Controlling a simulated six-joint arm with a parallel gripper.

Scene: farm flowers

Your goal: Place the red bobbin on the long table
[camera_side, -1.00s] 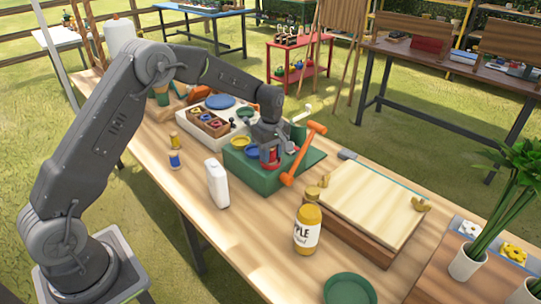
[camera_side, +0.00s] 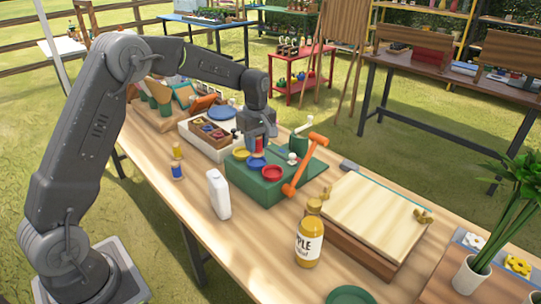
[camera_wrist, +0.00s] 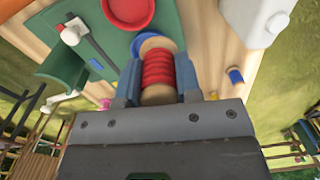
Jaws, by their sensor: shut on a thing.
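My gripper (camera_side: 258,140) is shut on the red bobbin (camera_wrist: 158,72), which shows in the wrist view between the two blue-grey fingers, with red winding and pale wooden ends. In the side view the bobbin (camera_side: 257,148) is small and partly hidden by the fingers. It hangs above the green box (camera_side: 268,190), over or near the blue dish (camera_side: 256,164). The red dish (camera_side: 271,172) looks empty; it also shows in the wrist view (camera_wrist: 128,12). The long wooden table (camera_side: 265,235) carries the box.
An orange hammer-shaped handle (camera_side: 300,168) rises at the box's right. The table's front strip is mostly clear.

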